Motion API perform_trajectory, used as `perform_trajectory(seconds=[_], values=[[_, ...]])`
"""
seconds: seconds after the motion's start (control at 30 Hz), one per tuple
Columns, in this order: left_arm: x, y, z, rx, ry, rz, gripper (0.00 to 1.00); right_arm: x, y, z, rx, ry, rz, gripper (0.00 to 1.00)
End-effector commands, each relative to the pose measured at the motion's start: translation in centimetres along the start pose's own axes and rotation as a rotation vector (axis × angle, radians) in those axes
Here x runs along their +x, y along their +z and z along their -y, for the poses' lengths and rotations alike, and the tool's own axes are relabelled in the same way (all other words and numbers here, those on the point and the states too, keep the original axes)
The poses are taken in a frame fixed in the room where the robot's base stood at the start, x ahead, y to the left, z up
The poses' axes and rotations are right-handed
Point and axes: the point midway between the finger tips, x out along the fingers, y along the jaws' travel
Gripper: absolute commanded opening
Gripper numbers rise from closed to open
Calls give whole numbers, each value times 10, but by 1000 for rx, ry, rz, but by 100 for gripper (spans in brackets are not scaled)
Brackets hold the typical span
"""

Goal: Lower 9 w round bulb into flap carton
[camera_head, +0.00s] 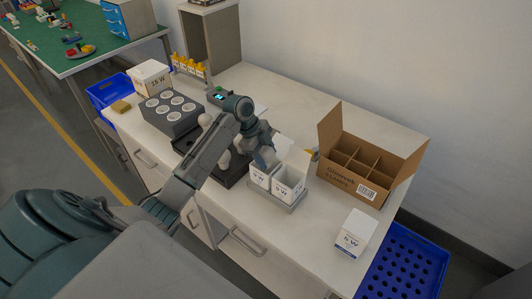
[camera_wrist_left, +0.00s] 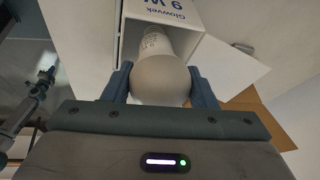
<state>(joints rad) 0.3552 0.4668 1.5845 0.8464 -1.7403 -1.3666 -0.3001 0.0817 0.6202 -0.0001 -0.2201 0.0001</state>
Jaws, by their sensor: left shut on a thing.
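My left gripper (camera_head: 264,158) reaches down over the left one of two open white cartons. In the left wrist view, my left gripper (camera_wrist_left: 161,82) is shut on the round bulb (camera_wrist_left: 160,83), a pale globe with a white printed neck. The neck points into the mouth of the open flap carton (camera_wrist_left: 185,22), which reads "Glowvek 9 W". The globe is still outside the carton. In the head view this carton (camera_head: 259,180) stands in a grey tray, and the bulb is hidden by the gripper. My right gripper is not in view.
Beside it stands another open white carton (camera_head: 288,188) in the same grey tray (camera_head: 282,206). A divided brown box (camera_head: 352,184) is at the right, with a closed white carton (camera_head: 351,234) in front. A dark rack (camera_head: 171,112) with round sockets is at the left.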

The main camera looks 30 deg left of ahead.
Motion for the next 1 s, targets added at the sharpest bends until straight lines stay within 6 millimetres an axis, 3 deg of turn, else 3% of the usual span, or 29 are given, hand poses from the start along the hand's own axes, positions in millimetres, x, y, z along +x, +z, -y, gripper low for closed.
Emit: perform_trajectory(seconds=[0.07, 0.1, 0.2, 0.23, 0.57, 1.0], values=[[5, 2, -1, 0, 1, 0, 30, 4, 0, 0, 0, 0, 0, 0], [4, 2, -1, 0, 0, 0, 56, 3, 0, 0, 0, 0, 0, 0], [4, 2, -1, 0, 0, 0, 76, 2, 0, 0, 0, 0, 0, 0], [4, 2, -1, 0, 0, 0, 78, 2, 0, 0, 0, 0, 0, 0], [-4, 3, 0, 2, -1, 2, 78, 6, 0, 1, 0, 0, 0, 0], [-84, 3, 0, 2, -4, 3, 78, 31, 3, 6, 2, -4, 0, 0]])
